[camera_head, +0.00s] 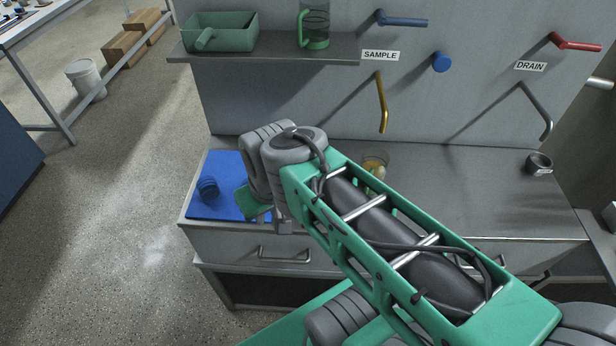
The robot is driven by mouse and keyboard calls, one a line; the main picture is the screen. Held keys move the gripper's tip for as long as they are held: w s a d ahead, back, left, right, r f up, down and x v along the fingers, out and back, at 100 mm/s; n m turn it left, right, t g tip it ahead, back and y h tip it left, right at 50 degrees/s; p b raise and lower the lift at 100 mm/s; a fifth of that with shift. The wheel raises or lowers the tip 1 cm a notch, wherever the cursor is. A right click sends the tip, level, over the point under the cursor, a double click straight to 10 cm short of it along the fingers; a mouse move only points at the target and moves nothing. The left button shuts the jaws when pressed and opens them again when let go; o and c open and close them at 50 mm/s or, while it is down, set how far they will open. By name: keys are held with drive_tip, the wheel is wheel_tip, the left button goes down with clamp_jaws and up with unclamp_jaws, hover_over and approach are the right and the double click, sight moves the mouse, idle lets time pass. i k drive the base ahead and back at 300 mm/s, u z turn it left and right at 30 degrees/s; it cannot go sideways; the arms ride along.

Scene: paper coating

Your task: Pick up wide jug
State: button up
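My gripper (257,208) hangs over the right side of the blue mat (222,168), apart from the jug on the shelf. Its fingertips are mostly hidden by the wrist, so its opening does not show.
A blue ribbed object (207,188) lies on the mat. A green tray (220,32) sits on the shelf (270,50), left of the jug. A curved brass spout (381,102) and a grey pipe (537,110) project from the panel. A dark cup (538,163) stands on the counter's right.

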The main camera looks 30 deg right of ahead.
sight(375, 160)
drive_tip(key=u, duration=1.85)
drive_tip(key=k, duration=1.6)
drive_tip(key=z, duration=0.15)
